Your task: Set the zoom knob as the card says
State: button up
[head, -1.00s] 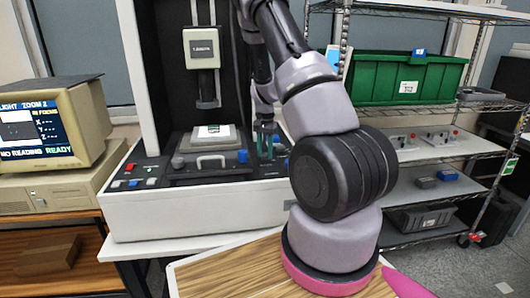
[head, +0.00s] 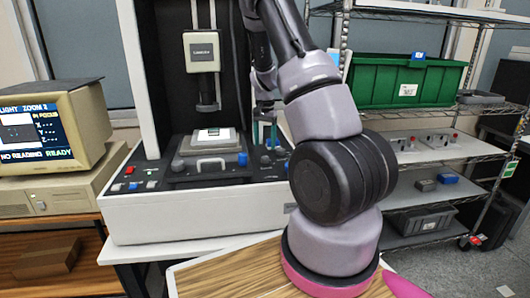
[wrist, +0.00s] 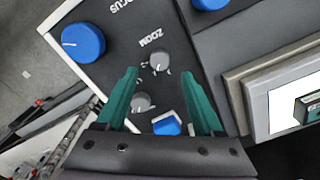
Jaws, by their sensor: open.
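The grey zoom knob (wrist: 160,60) sits on the dark panel beside the printed word ZOOM in the wrist view. My gripper (wrist: 159,73) is open, with its green fingers apart and nothing between their tips that I can see held. The zoom knob appears just beyond and between the fingertips; whether they touch it cannot be told. In the head view my gripper (head: 265,128) is over the right part of the machine's panel, partly hidden by my arm. The monitor (head: 37,133) shows LIGHT, ZOOM 2, IN FOCUS, NO READING and READY. I cannot identify a readable card.
A second grey knob (wrist: 140,102) and a blue button (wrist: 167,125) lie between my fingers. The large blue focus knob (wrist: 83,42) is to their upper left. The stage (wrist: 236,92) lies right. The machine's vertical column stands behind the panel; a green bin (head: 408,82) is on the shelf.

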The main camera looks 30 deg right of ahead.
notch_tip(320, 180, up, 5)
jog(key=shift+r, duration=0.1)
dwell(0.6)
notch_tip(320, 180, up, 10)
jog(key=n+t+y, duration=0.1)
jog(key=t, duration=0.1)
send_over(265, 157)
jog(key=s+a, duration=0.4)
jog(key=a, duration=0.1)
jog(key=s+a+r+n+t+y, duration=0.1)
jog(key=s+a+r+n, duration=0.1)
jog(key=s+a+r, duration=0.35)
jog(key=s+a+r+n+t, duration=0.1)
jog(key=s+a+r+t, duration=0.1)
jog(key=s+r, duration=0.3)
jog(key=s+a+r+n+t, duration=0.1)
jog(key=s+a+r+t, duration=0.1)
jog(key=s, duration=1)
notch_tip(265, 157, up, 3)
jog(key=shift+s+a+f+n, duration=0.15)
jog(key=shift+s+a+n, duration=0.2)
jog(key=shift+a, duration=0.2)
